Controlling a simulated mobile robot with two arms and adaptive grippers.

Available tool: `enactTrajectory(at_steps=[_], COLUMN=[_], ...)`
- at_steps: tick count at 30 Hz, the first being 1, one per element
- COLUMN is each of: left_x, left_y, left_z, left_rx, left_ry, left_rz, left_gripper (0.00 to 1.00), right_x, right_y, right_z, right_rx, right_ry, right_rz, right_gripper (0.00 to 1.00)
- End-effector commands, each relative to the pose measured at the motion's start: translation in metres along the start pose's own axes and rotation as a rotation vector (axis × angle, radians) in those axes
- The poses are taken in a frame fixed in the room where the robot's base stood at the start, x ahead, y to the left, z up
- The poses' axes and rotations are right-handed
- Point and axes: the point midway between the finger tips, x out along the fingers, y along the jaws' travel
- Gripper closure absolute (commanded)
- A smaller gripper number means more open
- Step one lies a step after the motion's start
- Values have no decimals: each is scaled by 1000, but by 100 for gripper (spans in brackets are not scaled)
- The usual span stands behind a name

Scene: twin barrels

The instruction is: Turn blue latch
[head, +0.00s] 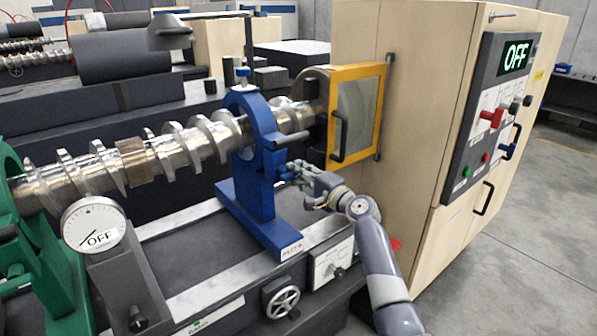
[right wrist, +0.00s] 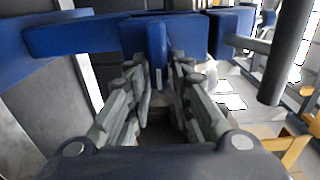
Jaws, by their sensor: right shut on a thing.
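The blue steady rest (head: 258,195) stands upright on the machine bed, with its ring around the metal screw shaft (head: 190,145). My right gripper (head: 292,174) is at the right side of the rest, low below the ring. In the right wrist view, a narrow blue latch (right wrist: 157,42) sticks out toward me from a blue crosspiece (right wrist: 85,35). The fingers of my right gripper (right wrist: 160,88) are shut on it from both sides. In the head view the latch is mostly hidden by the fingers. My left gripper is out of view.
A yellow-framed door (head: 333,120) stands close behind my right gripper on the wooden cabinet (head: 415,150). The control panel (head: 490,110) reads OFF, as does the round dial (head: 93,222). A handwheel (head: 282,299) sits at the bed's front. Grey floor is clear at right.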

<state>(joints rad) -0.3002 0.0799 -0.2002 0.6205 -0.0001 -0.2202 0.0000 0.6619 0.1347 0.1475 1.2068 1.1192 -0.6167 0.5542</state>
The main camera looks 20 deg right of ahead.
Motion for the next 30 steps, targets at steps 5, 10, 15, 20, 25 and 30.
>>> enactTrajectory(at_steps=[5,10,15,20,25,30], left_x=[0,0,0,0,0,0], left_y=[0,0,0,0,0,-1], left_z=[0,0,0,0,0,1], left_rx=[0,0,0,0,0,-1], left_ry=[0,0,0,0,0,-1], left_rz=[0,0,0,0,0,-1], left_gripper=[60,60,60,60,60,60], right_x=[0,0,0,0,0,-5], right_y=[0,1,1,1,1,1], right_z=[-1,-1,-1,-1,0,0], right_rx=[16,17,16,15,15,14], right_ry=[2,2,2,1,1,1], right_rz=[0,0,0,0,1,1], right_gripper=[100,100,78,67,67,67])
